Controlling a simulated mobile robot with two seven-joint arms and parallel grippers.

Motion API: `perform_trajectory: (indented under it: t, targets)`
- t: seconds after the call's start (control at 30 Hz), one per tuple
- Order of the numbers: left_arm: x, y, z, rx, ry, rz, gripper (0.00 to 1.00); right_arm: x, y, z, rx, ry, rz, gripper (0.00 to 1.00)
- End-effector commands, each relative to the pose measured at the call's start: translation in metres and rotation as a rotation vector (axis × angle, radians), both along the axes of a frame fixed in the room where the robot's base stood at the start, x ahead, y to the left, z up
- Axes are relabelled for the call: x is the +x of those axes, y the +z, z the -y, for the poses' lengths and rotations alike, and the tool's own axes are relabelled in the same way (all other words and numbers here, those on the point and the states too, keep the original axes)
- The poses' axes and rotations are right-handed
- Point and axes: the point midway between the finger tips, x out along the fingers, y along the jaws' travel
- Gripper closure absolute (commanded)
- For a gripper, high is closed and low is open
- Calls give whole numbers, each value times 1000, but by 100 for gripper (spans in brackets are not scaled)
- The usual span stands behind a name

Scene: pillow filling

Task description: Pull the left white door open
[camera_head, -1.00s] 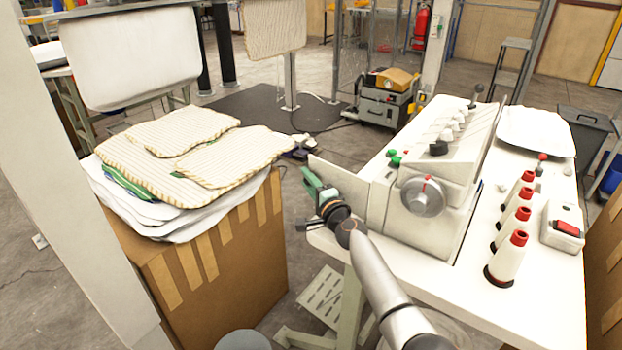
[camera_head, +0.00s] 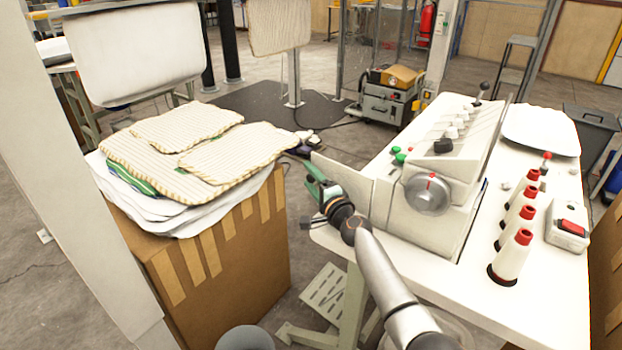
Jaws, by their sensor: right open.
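A flat white panel (camera_head: 345,186) stands upright at the left front of the white sewing machine (camera_head: 435,205). It may be the left white door; I cannot tell whether it is open or closed. My right gripper (camera_head: 315,181), with green fingers, is open just left of the panel's near part, above the table's left edge. The fingers look empty, and I cannot tell whether they touch the panel. My left gripper is not in view.
Striped pillows (camera_head: 190,150) lie on white covers on a cardboard box (camera_head: 225,265) at left. Red-topped thread cones (camera_head: 512,255) and a switch box (camera_head: 567,235) stand on the white table (camera_head: 470,310). A white post (camera_head: 75,170) rises at far left.

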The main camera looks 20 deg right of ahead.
Motion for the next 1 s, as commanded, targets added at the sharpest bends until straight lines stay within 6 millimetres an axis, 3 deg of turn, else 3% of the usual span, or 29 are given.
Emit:
perform_trajectory:
  t: [0.23, 0.37, 0.6, 1.0]
  targets:
    - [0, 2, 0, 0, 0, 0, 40, -3, 0, 0, 0, 0, 0, 40]
    - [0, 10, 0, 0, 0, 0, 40, -14, 1, 1, 0, 0, -2, 40]
    - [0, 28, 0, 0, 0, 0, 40, -54, 2, 5, 0, 0, -3, 40]
    - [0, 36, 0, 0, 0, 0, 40, -115, -1, 10, 1, 0, -1, 40]
